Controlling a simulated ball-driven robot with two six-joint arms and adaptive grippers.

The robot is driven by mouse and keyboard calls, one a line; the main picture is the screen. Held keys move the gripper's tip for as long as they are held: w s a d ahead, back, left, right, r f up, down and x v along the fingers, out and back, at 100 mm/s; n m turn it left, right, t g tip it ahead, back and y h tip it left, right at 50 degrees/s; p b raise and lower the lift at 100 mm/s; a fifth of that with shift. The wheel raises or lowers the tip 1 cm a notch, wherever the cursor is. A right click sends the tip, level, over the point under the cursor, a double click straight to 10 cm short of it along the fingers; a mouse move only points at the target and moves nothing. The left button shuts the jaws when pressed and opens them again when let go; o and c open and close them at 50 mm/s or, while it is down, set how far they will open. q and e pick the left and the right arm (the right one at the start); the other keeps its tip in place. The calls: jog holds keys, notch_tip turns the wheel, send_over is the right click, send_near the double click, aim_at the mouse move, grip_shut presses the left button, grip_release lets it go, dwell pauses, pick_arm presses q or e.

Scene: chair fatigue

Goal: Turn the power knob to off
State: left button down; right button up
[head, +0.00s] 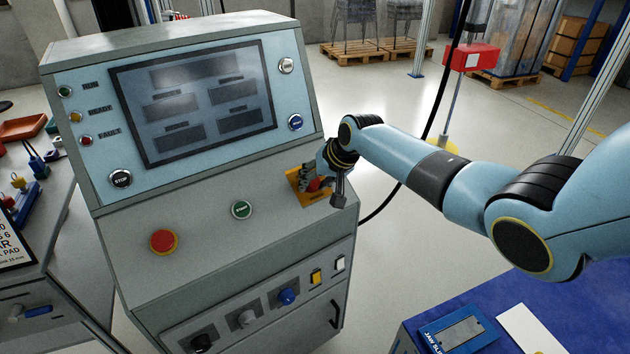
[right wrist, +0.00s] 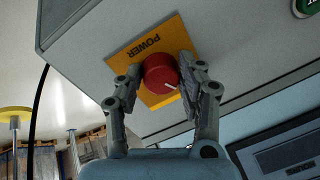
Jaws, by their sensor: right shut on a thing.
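The red power knob (right wrist: 160,74) sits on a yellow plate marked POWER (right wrist: 150,46) in the right wrist view. A white pointer line shows on its face, toward the lower right of that view. My right gripper (right wrist: 155,78) has one finger on each side of the knob and is shut on it. In the head view the yellow plate (head: 309,197) is at the right of the console's sloped panel, and my right gripper (head: 318,181) covers much of the knob there. My left gripper is in neither view.
The console (head: 210,255) carries a red mushroom button (head: 163,242), a green START button (head: 242,209) and a screen (head: 195,100). Below are a blue knob (head: 288,296) and switches. A blue-topped table (head: 500,300) stands at the lower right. Open floor lies behind my right arm.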

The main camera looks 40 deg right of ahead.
jog(key=shift+n, duration=0.3)
jog(key=o, duration=1.1)
jog(key=shift+o, duration=0.2)
jog(key=v, duration=1.2)
